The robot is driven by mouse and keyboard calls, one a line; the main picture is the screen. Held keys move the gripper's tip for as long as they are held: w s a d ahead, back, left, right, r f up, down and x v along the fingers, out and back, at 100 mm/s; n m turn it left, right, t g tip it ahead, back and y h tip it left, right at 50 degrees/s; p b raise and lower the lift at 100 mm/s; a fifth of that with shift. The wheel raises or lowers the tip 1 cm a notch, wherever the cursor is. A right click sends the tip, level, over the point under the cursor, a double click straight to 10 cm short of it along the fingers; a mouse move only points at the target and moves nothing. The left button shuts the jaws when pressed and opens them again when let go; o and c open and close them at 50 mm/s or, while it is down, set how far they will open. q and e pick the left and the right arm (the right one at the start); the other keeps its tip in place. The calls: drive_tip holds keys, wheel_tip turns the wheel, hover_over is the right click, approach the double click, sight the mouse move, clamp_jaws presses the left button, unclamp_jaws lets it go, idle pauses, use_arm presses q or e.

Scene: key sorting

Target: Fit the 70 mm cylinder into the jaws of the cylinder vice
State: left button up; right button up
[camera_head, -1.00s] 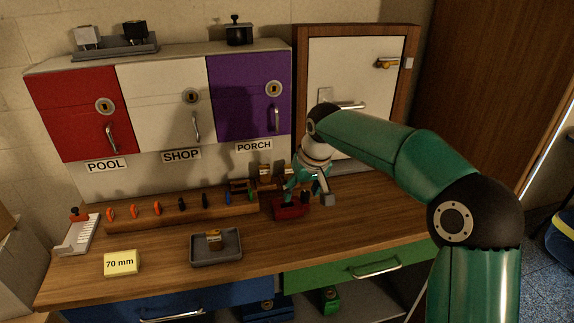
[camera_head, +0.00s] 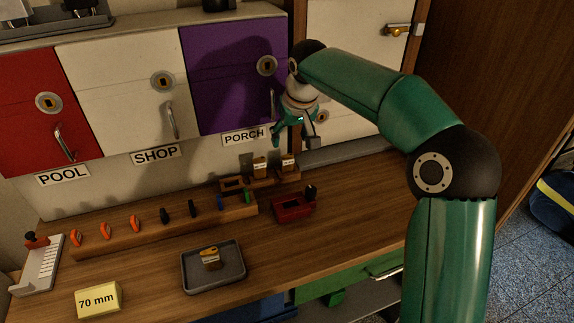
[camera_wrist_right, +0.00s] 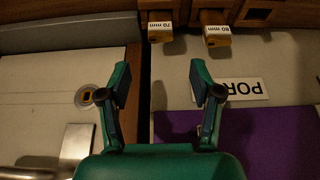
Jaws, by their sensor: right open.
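The 70 mm cylinder (camera_wrist_right: 160,32), brass with a white label, stands in the wooden rack at the top of the right wrist view. In the head view it appears to be the right one of two brass pieces (camera_head: 288,161). The red vice (camera_head: 293,208) with a dark part at its right end sits on the bench in front of the rack; I see no cylinder in it. My right gripper (camera_head: 293,140) is open and empty above the rack, beside the PORCH label; its fingers (camera_wrist_right: 160,82) are apart from the cylinder. My left gripper is out of view.
An 80 mm cylinder (camera_wrist_right: 217,36) stands beside the 70 mm one. A grey tray (camera_head: 190,281) holds a brass piece (camera_head: 209,257). A yellow 70 mm card (camera_head: 99,300) and a wooden key rack (camera_head: 150,235) lie to the left. The bench right of the vice is clear.

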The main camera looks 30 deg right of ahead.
sight(288, 156)
drive_tip(key=x, duration=0.4)
drive_tip(key=shift+d+f, duration=0.1)
drive_tip(key=shift+f, duration=0.1)
drive_tip(key=shift+s+a+x, duration=0.1)
drive_tip(key=shift+s+x, duration=0.1)
drive_tip(key=shift+x, duration=1.15)
drive_tip(key=shift+s+a+x, duration=0.15)
drive_tip(key=shift+x, duration=1.15)
drive_tip(key=shift+f, duration=0.15)
drive_tip(key=shift+c, duration=0.2)
clamp_jaws()
